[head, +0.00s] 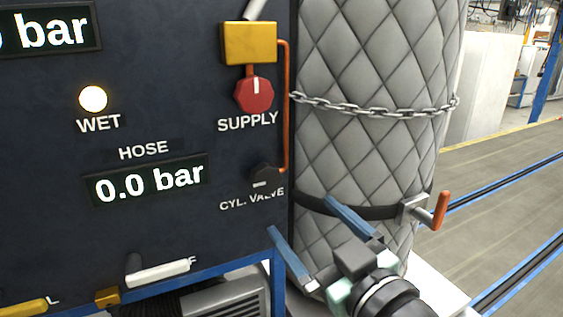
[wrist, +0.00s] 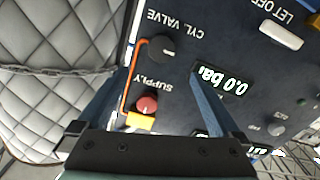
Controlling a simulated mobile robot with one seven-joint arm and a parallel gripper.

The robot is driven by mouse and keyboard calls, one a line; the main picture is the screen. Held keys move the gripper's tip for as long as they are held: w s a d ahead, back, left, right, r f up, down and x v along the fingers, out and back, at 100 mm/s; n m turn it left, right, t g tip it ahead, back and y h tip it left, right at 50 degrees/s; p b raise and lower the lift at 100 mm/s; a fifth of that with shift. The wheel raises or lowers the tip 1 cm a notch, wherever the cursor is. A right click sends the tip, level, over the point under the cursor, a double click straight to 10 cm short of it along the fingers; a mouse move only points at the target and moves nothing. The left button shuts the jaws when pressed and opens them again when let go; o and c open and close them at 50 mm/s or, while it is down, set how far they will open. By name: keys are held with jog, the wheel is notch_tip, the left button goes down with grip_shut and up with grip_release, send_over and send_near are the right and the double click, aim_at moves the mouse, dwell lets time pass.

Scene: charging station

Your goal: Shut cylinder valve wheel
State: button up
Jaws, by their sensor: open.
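The cylinder valve wheel (head: 264,174) is a small dark round knob with a pale mark, on the dark panel above the label "CYL. VALVE". In the wrist view the wheel (wrist: 160,48) shows beyond and between my fingertips, with its pale mark visible. My gripper (head: 299,215) is open, with two blue fingers apart and nothing between them. In the head view it is below and to the right of the wheel, in front of the panel's right edge. In the wrist view my gripper (wrist: 158,72) points toward the panel, apart from the wheel.
A red supply knob (head: 254,93) sits above the wheel, under a yellow block (head: 249,43). An orange pipe (head: 285,105) runs down to the wheel. A quilted cylinder (head: 365,150) with a chain (head: 372,110) and a red-handled clamp (head: 439,210) stands right. The hose display (head: 150,183) reads 0.0 bar.

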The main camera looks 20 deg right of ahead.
aim_at(267, 180)
jog(key=w+p, duration=0.1)
jog(key=w, duration=0.2)
jog(key=w+p, duration=0.2)
jog(key=w, duration=0.2)
jog(key=w+p, duration=0.1)
jog(key=w, duration=0.3)
jog(key=shift+a+r+p, duration=0.25)
jog(key=shift+a+p, duration=0.05)
jog(key=shift+a, duration=0.1)
jog(key=shift+w+f, duration=0.1)
jog(key=shift+w, duration=0.6)
jog(key=c, duration=1.3)
